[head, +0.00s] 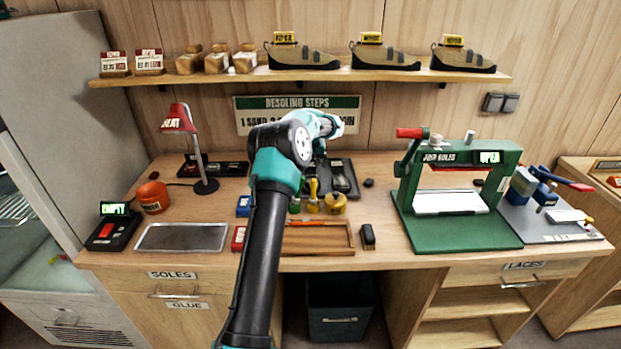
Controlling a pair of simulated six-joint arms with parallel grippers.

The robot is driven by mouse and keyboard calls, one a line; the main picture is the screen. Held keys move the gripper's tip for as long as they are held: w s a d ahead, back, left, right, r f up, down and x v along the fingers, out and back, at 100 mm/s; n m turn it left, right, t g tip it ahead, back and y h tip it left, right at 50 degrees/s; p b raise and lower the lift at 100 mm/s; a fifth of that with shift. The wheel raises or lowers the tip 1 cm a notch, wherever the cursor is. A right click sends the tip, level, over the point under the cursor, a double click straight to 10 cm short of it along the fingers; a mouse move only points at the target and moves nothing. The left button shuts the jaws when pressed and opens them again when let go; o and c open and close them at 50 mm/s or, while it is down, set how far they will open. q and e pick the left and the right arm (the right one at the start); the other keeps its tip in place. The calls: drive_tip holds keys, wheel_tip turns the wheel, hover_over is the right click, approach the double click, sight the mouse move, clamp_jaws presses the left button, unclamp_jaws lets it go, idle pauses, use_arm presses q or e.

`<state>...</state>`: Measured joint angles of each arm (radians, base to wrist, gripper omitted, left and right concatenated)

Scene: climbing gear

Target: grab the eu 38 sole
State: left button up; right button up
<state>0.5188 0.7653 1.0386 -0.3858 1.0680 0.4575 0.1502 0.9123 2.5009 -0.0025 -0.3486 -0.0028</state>
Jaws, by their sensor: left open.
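My left gripper (331,128) reaches over the back middle of the workbench, in front of the resoling steps sign. It is open, and I see nothing between its fingers. No sole can be clearly made out as EU 38; size marks are too small to read. A dark tray (353,192) with dark pieces lies below the gripper, partly hidden by my arm. A second dark tray (232,170) with dark pieces lies by the lamp. A drawer labelled SOLES (172,275) is shut at the front left. My right gripper is out of view.
A red lamp (178,119), a grey metal tray (180,238) and a black EMPTY box (113,231) stand at left. A green press (456,200) stands at right. The shelf (300,75) holds several shoes and boxes. Bare benchtop (385,215) lies left of the press.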

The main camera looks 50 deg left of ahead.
sight(311, 174)
use_arm(q)
drive_tip(key=f, duration=0.5)
drive_tip(key=shift+a, duration=0.3)
drive_tip(key=shift+w+r, duration=0.1)
drive_tip(key=c, duration=1.1)
